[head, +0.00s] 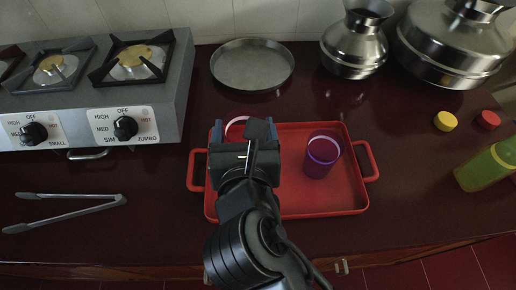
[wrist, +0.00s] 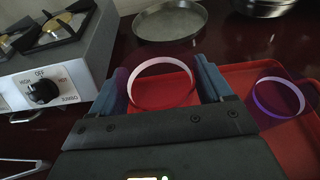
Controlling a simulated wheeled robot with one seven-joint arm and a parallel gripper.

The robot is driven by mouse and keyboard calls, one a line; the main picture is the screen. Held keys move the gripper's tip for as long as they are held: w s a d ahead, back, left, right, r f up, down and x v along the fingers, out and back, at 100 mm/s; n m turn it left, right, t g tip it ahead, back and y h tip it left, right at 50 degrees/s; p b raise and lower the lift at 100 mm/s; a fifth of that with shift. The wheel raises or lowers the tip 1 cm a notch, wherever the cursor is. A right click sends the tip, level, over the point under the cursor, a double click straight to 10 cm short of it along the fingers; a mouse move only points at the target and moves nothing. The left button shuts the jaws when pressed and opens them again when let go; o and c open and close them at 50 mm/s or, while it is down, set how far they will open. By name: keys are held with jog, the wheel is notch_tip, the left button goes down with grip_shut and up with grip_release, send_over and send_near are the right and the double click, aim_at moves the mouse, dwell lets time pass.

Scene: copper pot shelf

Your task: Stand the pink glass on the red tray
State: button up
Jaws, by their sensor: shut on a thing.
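The pink glass (wrist: 161,92) is between the two fingers of my gripper (wrist: 163,86) in the wrist view, its round pale rim upward and its clear wall showing red through it. My gripper (head: 243,131) is shut on it over the left part of the red tray (head: 290,205) in the head view. Only part of the glass's rim (head: 236,123) shows there, behind my gripper. Its base is hidden, so I cannot tell whether it touches the tray.
A purple glass (head: 321,157) stands on the tray to the right. A stove (head: 120,90) and tongs (head: 70,205) are left. A round pan (head: 252,66) and metal pots (head: 354,45) are behind. A green bottle (head: 487,167) and two caps (head: 446,121) are right.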

jog(key=shift+f+b, duration=0.3)
jog(key=shift+f, duration=3)
jog(key=shift+f, duration=0.1)
jog(key=o, duration=1)
jog(key=shift+o, duration=0.2)
jog(key=v, duration=1.2)
